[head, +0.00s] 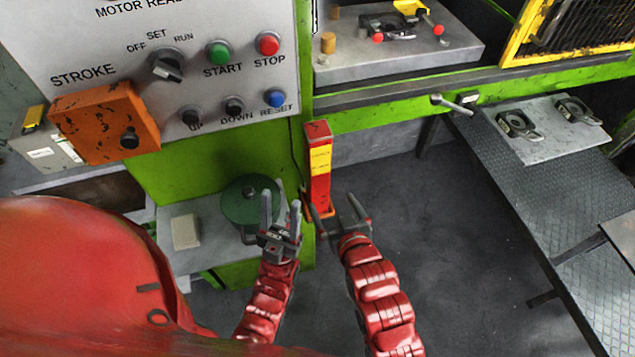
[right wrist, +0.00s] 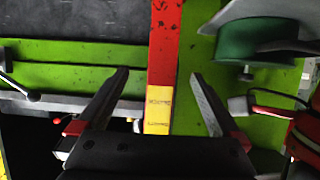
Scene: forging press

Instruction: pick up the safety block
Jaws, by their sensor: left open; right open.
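The safety block (head: 319,168) is a tall red bar with a yellow label, standing upright against the green press frame in the middle of the head view. In the right wrist view the safety block (right wrist: 165,45) runs vertically between the two finger outlines. My right gripper (head: 333,212) is open at the block's lower end, and its fingers also show in the right wrist view (right wrist: 160,76). I cannot tell whether they touch the block. My left gripper (head: 281,204) is open and empty, left of the block and in front of a green round part.
The control panel (head: 210,45) with several buttons is at upper left, with an orange box (head: 105,122) below. The green round part (head: 247,200) is close to my left gripper. A dark tread-plate table (head: 560,200) stands at right. Grey floor (head: 440,240) is clear between.

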